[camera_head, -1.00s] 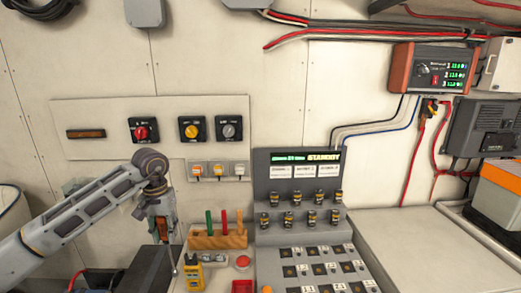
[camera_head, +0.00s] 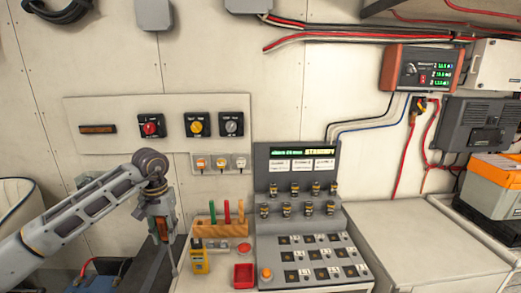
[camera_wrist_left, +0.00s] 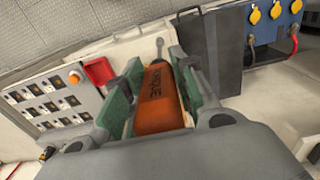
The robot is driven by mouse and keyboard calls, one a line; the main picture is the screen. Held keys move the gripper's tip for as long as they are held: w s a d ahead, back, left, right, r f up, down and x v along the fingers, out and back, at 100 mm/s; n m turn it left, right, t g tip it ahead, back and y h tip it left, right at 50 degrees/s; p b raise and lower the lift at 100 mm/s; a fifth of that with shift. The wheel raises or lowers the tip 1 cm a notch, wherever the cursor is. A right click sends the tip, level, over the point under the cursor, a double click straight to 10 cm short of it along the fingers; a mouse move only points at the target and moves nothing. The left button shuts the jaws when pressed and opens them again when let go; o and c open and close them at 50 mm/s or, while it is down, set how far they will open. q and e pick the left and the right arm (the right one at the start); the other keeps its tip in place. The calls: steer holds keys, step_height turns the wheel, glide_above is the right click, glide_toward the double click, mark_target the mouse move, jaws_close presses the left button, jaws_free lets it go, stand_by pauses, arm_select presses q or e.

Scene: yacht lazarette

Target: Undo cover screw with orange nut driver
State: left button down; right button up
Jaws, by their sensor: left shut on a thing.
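My left gripper (camera_head: 161,230) is shut on an orange tool handle, seen close up in the left wrist view (camera_wrist_left: 158,98) with dark lettering on it. It is the orange nut driver, held between green finger pads (camera_wrist_left: 152,95). In the head view, a thin grey shaft (camera_head: 173,262) points down from the gripper, left of the console. The tip's contact is too small to tell. I cannot make out the cover screw in either view. My right gripper is not in view.
A wooden rack (camera_head: 222,230) holds green, red and orange upright handles. A yellow meter (camera_head: 199,259) and a red tray (camera_head: 243,277) stand near it. The grey console (camera_head: 275,240) with switches is to the right. A blue panel with yellow caps (camera_wrist_left: 275,15) is in the wrist view.

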arm_select(q)
steer(key=shift+s+d, duration=0.35)
steer(key=d+m, duration=0.3)
steer(key=d, duration=1.1)
steer(key=s+d+f, duration=0.2)
steer(key=f, duration=0.4)
steer(key=s+d+f, duration=0.2)
steer(key=s+f, duration=0.1)
steer(key=f, duration=0.4)
steer(key=w+a+f+n, duration=0.1)
steer(key=a+n, duration=0.1)
steer(key=a, duration=1)
steer(key=shift+w+f, duration=0.35)
steer(key=shift+w, duration=0.05)
steer(key=shift+a+f, duration=0.1)
steer(key=shift+f, duration=0.05)
